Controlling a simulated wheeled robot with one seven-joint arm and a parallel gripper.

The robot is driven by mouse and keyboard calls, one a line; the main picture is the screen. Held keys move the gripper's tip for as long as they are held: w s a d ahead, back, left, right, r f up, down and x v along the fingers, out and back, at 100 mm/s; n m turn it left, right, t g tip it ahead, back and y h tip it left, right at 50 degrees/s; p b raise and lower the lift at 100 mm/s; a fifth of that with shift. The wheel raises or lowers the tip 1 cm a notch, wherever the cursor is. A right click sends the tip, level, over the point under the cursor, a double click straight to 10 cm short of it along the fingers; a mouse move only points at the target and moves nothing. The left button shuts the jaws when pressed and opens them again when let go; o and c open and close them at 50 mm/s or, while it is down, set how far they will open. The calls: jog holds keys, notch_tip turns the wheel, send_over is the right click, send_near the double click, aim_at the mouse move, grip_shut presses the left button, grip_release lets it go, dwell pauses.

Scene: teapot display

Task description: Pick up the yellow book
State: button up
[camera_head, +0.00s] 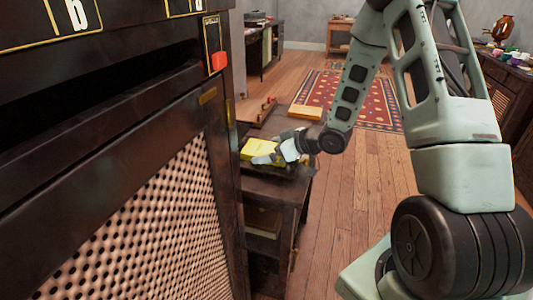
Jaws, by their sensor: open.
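The yellow book (258,147) lies on top of a dark wooden cabinet (283,187) just past the large dark cabinet. My gripper (272,157) is at the near right side of the book, with its pale fingers over or beside the book's near edge. The jaws are open. I cannot tell whether a finger touches the book. Part of the book's right end is hidden behind the gripper.
A large dark cabinet (150,190) with a mesh front fills the left side, close to the gripper. An orange-yellow book-like object (305,112) lies beyond the yellow book. A patterned red rug (375,103) and open wooden floor (350,195) lie to the right.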

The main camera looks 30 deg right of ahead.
jog(key=c, duration=0.9)
jog(key=shift+c, duration=0.2)
